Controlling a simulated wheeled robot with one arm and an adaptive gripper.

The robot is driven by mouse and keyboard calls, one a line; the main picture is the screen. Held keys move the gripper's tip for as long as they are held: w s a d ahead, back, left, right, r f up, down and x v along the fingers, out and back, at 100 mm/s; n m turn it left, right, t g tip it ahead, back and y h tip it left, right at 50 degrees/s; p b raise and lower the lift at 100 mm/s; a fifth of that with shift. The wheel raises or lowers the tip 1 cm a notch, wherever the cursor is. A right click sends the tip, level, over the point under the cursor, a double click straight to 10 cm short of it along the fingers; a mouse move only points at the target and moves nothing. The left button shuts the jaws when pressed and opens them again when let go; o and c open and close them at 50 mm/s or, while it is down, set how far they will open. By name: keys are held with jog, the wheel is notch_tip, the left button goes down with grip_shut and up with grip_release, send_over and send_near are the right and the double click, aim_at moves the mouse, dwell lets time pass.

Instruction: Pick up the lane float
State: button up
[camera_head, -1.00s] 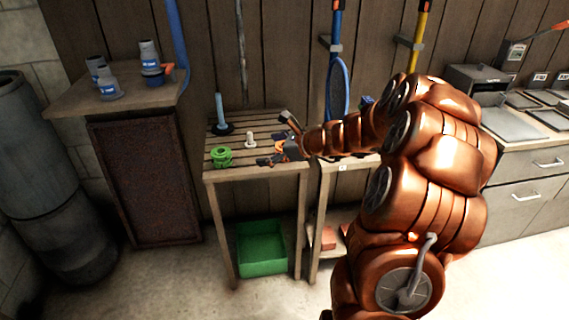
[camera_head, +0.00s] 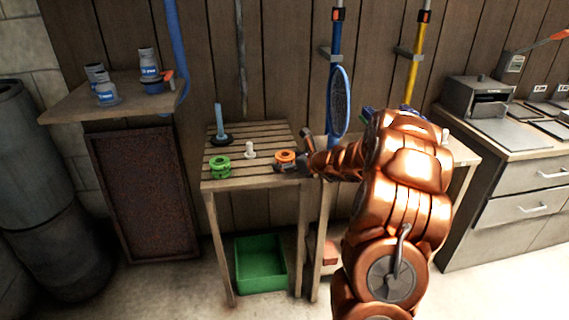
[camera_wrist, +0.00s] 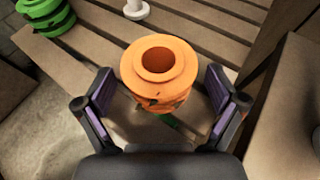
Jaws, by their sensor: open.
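An orange lane float (camera_head: 285,157), a spool-shaped ring with a round hole, stands upright near the right end of the slatted wooden table (camera_head: 240,182). The wrist view shows the orange float (camera_wrist: 161,66) from above, in front of my gripper. My gripper (camera_wrist: 160,88) is open, its two dark fingers spread on the left and right of the float's near part, with gaps and no visible contact. A similar green float (camera_head: 220,167) stands at the table's left front; part of it shows in the wrist view (camera_wrist: 46,14).
A small white piece (camera_head: 250,149) and a blue upright rod on a dark base (camera_head: 220,136) stand behind the floats. A green bin (camera_head: 262,264) sits on the floor below. Blue-labelled bottles (camera_head: 107,91) stand on the left table.

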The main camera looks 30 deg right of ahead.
jog(key=shift+w+a+f, duration=0.1)
jog(key=shift+w+f, duration=0.15)
jog(key=shift+w, duration=0.3)
jog(key=shift+c, duration=0.4)
jog(key=c, duration=1.2)
